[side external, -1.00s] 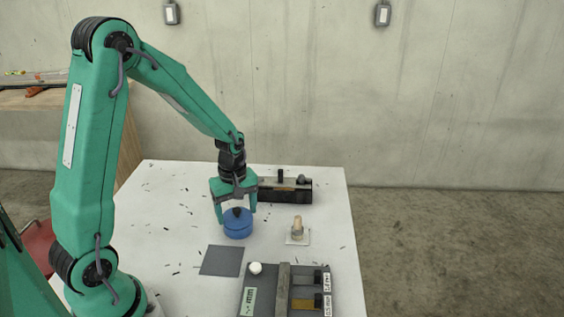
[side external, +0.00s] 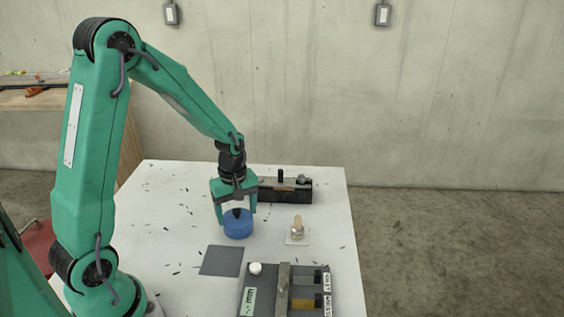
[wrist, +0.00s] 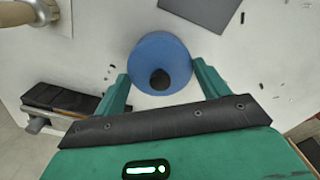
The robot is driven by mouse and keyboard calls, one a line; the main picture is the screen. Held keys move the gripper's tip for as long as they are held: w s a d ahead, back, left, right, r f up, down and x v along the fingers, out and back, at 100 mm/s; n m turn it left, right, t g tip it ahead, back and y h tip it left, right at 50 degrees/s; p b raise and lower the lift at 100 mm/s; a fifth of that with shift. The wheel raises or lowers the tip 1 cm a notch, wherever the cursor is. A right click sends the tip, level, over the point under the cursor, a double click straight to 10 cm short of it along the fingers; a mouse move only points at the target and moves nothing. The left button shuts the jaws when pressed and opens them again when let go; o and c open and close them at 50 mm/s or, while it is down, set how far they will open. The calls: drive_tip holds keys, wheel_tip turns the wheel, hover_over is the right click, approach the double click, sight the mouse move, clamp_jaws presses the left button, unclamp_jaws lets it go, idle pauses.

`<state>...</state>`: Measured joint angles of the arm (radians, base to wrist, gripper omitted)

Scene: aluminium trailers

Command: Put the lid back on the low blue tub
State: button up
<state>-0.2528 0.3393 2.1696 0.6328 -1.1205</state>
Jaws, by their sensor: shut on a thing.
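The low blue tub (side external: 238,230) stands on the white table below my gripper (side external: 236,217). A blue round lid with a black knob (side external: 237,213) is at the top of it. In the wrist view the lid (wrist: 172,52) shows as a blue disc, with the dark knob toward my gripper's palm. My gripper's two green fingers (wrist: 162,88) are on either side of the disc, shut on the lid. The lid hides most of the tub from above, and I cannot tell whether it is fully seated.
A dark grey mat (side external: 222,260) lies in front of the tub. A wooden-topped peg (side external: 297,228) on a small pale plate stands to the right. A grey fixture with labels (side external: 285,291) is at the front, and a dark block device (side external: 290,191) is behind. Dark scraps are scattered about.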

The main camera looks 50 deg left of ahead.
idle(0.8)
drive_tip(key=o, duration=1.1)
drive_tip(key=shift+c, duration=0.2)
drive_tip(key=shift+r, duration=0.15)
drive_tip(key=shift+r, duration=3.3)
drive_tip(key=shift+c, duration=0.2)
clamp_jaws()
